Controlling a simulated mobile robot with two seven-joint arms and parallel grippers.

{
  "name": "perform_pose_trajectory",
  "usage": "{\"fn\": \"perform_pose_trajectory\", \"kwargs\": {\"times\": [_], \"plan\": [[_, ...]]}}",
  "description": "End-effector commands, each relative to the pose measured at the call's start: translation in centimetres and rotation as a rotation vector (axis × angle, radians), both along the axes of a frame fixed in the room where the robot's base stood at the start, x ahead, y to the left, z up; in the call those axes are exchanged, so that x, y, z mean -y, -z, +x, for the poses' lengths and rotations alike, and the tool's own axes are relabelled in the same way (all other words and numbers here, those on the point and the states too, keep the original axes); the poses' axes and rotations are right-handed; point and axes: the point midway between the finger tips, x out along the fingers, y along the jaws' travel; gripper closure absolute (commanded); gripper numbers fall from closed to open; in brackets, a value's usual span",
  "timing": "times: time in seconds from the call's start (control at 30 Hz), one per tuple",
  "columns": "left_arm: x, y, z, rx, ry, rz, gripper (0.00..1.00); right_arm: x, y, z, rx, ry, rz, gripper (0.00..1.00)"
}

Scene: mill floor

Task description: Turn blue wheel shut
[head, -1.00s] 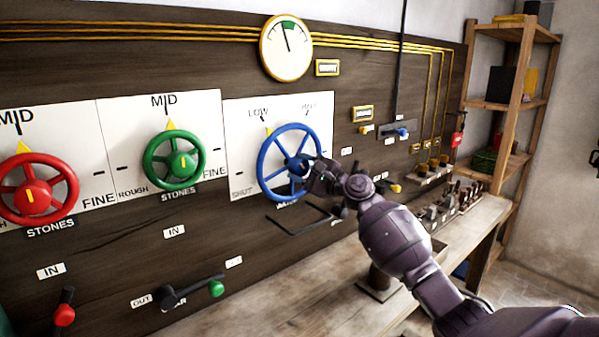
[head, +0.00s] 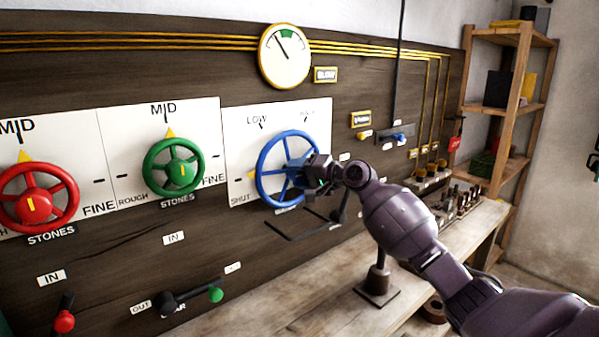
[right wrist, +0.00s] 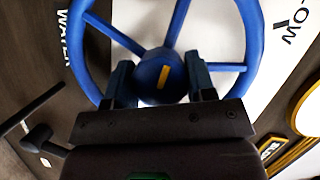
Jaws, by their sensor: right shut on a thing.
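The blue wheel (head: 262,160) is mounted on a white plate (head: 236,125) marked LOW and SHUT. A yellow pointer (head: 252,176) shows at the wheel's left, just above the SHUT label. My right gripper (head: 316,176) is at the wheel's middle and hides its right part in the head view. In the right wrist view the gripper (right wrist: 160,82) has one finger on each side of the blue hub (right wrist: 150,72), shut on it. The hub has a yellow mark. The plate's upper right label is hard to read. My left gripper is out of view.
A green wheel (head: 150,180) and a red wheel (head: 70,193) are to the left. A round gauge (head: 285,70) is above, its needle left of the green band. A black bent rod (head: 290,235) juts out below the blue wheel. A wooden bench (head: 340,275) runs beneath.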

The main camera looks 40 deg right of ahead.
Motion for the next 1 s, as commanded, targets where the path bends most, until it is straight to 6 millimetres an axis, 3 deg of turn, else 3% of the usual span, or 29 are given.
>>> {"fn": "perform_pose_trajectory", "kwargs": {"times": [0.3,0.8,0.83,1.0], "plan": [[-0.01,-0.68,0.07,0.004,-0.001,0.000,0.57,-0.11,0.07,-0.02,0.006,-0.002,-0.106,0.73],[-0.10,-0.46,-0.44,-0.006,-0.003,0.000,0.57,-0.12,0.20,-0.01,0.007,-0.002,-0.124,0.73],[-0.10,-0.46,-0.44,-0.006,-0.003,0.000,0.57,-0.12,0.20,-0.01,0.007,-0.002,-0.124,0.47],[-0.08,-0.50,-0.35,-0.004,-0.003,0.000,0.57,-0.09,0.14,0.00,0.008,-0.002,-0.123,0.25]]}}
